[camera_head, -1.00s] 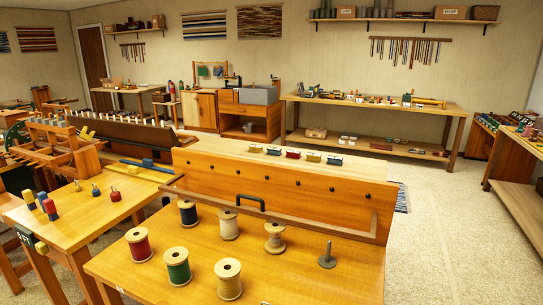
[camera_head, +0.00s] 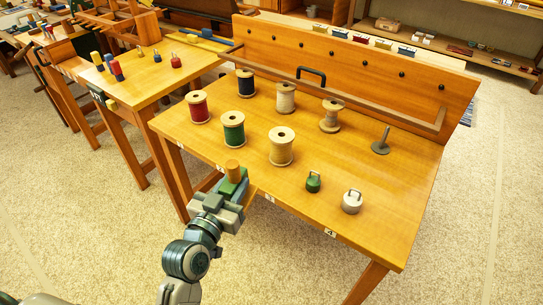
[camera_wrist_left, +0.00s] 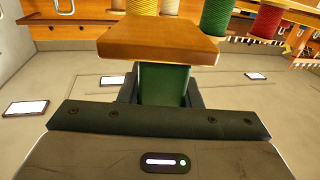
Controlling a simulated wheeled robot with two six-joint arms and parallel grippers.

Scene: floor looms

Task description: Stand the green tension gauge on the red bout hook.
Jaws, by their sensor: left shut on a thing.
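My left gripper (camera_head: 228,198) is shut on a green block with a flat wooden top (camera_head: 233,168), which looks like the green tension gauge. It is held just off the front edge of the spool table. In the left wrist view the green body (camera_wrist_left: 163,84) sits between the fingers, under the wide wooden top. Which thing is the red bout hook is not certain. A red piece with a thin stem (camera_head: 176,61) stands on the left table. My right gripper is not in view.
The spool table (camera_head: 215,163) holds several thread spools, a grey spindle (camera_head: 381,144), a green ringed weight (camera_head: 313,182) and a pale ringed weight (camera_head: 352,201). The upright board (camera_head: 340,70) with black pegs closes its far side.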

